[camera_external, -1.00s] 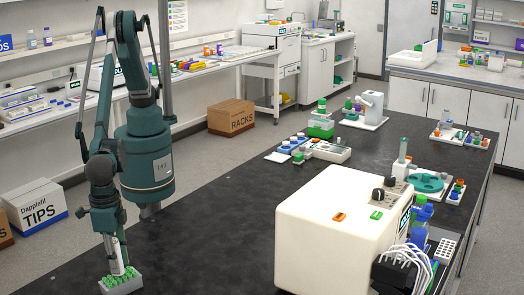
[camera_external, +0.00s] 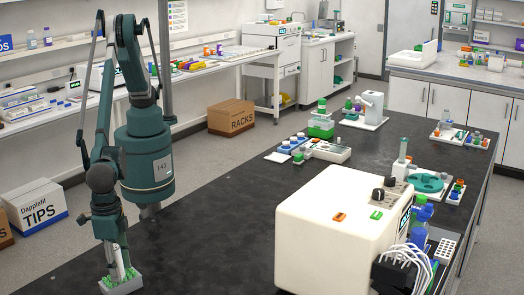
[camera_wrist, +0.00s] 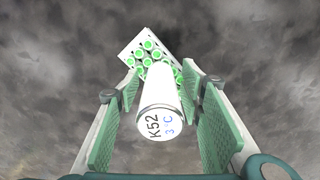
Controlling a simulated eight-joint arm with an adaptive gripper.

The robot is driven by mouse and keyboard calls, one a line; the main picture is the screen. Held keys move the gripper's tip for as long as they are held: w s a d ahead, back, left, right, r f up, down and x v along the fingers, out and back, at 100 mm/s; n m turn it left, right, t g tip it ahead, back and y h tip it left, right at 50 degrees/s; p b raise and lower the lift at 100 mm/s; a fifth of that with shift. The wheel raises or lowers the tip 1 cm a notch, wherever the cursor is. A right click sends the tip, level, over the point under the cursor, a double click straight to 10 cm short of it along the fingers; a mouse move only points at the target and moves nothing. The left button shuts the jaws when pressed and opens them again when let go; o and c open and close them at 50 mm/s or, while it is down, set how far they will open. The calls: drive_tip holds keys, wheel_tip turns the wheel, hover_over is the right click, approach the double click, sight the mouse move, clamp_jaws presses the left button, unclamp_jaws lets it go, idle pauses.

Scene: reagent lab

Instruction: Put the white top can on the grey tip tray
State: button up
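The white top can (camera_wrist: 163,100) is between my two fingers in the wrist view, its white top with "K52 3 C" facing the camera. My gripper (camera_wrist: 163,84) is open around it, with a gap showing at the right finger and a narrower one at the left. The grey tip tray (camera_wrist: 126,53), holding several green-topped tips, lies beyond the can. Whether the can's base is on the tray or beside it is hidden.
The dark bench (camera_external: 225,215) is clear around the tray. A large cream machine (camera_external: 335,230) stands to the right, with a green-capped bottle (camera_external: 320,125) and small labware farther back. A Tips box (camera_external: 35,205) is on the floor at left.

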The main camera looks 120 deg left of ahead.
drive_tip(key=shift+r, duration=0.1)
wheel_tip(320, 180, up, 12)
drive_tip(key=shift+r, duration=0.1)
idle(0.8)
idle(0.5)
